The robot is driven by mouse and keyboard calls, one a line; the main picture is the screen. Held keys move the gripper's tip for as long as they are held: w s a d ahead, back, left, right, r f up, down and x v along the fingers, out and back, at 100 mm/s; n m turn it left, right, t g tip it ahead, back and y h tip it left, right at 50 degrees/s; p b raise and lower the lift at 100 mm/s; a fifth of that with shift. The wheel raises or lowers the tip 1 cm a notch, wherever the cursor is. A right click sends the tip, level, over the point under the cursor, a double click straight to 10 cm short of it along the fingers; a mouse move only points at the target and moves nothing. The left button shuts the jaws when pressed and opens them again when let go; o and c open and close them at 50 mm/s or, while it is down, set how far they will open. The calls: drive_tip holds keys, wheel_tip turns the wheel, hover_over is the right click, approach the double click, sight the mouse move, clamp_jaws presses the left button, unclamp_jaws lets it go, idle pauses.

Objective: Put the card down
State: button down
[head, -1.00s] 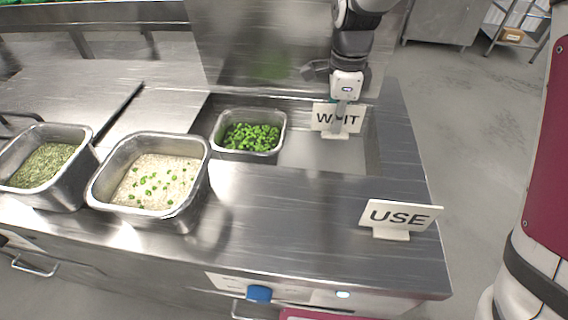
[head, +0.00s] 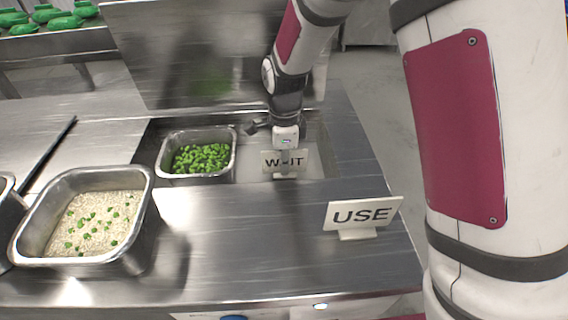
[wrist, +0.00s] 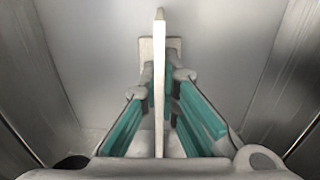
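A white card marked "WAIT" (head: 299,161), its middle letter covered by a finger, stands upright in the recess at the back right of the counter. Its foot appears to rest on the pale recess floor. In the wrist view the card (wrist: 159,110) is edge-on between the teal-padded fingers. My gripper (head: 285,158) is at the card from above, one finger in front of its face. The fingers are slightly open around the card, with narrow gaps beside it in the wrist view (wrist: 162,77). Contact at the tips is hard to judge.
A white "USE" card (head: 362,214) stands at the counter's front right. A metal pan of green pieces (head: 198,173) sits left of the WAIT card. A larger pan of rice (head: 150,190) is at the left. The counter's front middle (head: 240,240) is clear.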

drive_tip(key=c, duration=1.8)
unclamp_jaws()
drive_tip(key=shift+f, duration=0.1)
